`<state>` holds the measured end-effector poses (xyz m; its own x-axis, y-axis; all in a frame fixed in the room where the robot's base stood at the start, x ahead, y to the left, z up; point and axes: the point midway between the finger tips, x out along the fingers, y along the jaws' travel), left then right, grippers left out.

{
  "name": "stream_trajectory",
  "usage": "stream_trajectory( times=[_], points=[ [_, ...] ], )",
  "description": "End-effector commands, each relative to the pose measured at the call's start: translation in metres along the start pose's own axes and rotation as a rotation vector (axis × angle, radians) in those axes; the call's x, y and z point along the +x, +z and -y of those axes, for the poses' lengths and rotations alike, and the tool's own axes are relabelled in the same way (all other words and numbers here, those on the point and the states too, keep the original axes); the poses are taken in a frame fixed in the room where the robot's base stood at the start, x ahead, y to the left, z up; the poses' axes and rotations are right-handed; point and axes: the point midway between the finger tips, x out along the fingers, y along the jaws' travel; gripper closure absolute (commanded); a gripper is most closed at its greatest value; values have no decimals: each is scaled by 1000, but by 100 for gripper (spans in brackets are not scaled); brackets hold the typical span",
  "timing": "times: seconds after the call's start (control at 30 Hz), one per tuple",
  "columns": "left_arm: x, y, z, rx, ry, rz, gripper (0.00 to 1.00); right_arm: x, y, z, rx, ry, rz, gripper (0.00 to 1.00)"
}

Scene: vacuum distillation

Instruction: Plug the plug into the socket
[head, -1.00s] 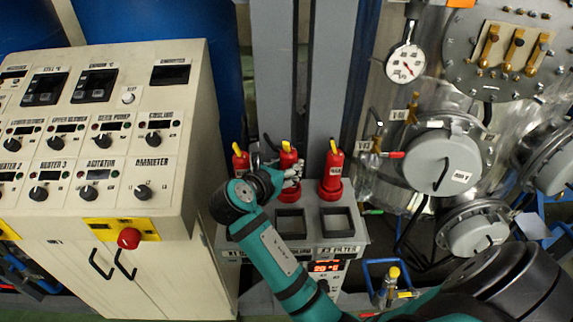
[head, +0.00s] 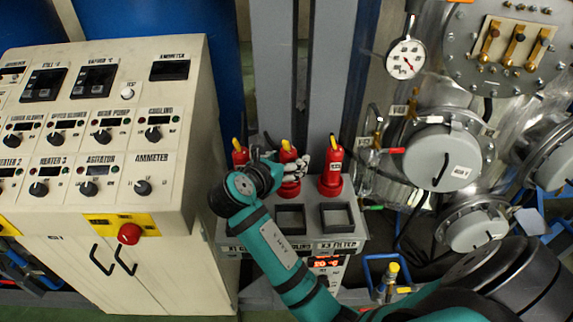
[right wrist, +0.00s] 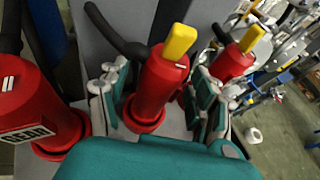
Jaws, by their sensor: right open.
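Three red plugs with yellow tops stand in a row at the back of a grey box: a left one (head: 240,156), a middle one (head: 286,153) and a right one (head: 331,173). My right gripper (head: 290,172) is at the middle plug. In the right wrist view its open fingers (right wrist: 157,100) stand on both sides of a red plug (right wrist: 160,83), which sits upright in a round red base (right wrist: 143,122). The fingers look apart from the plug, though contact is hard to judge. I cannot tell which base is the task's socket. My left gripper is not in view.
The grey box (head: 350,246) has two square black frames on top, in front of the plugs. A beige control cabinet (head: 180,220) stands close on the left. Metal vessel parts (head: 440,158) and a gauge (head: 405,58) are on the right. Grey posts (head: 330,70) rise behind the plugs.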

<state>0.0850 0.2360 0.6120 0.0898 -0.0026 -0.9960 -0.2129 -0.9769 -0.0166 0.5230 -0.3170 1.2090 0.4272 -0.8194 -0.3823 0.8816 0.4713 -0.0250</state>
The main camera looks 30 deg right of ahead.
Motion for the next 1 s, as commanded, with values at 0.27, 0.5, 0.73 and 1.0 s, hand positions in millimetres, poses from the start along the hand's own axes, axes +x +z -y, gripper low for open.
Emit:
stream_trajectory(
  times=[0.27, 0.5, 0.73, 1.0],
  points=[
    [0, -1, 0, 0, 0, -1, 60, -21, 52, 1, 6, 2, 3, 36],
    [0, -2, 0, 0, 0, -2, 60, -32, 77, 2, 4, 1, 2, 36],
    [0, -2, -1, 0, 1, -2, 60, -33, 80, 2, 0, 0, 1, 36],
    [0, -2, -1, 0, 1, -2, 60, -33, 79, 2, 1, 0, 1, 36]
  ],
)
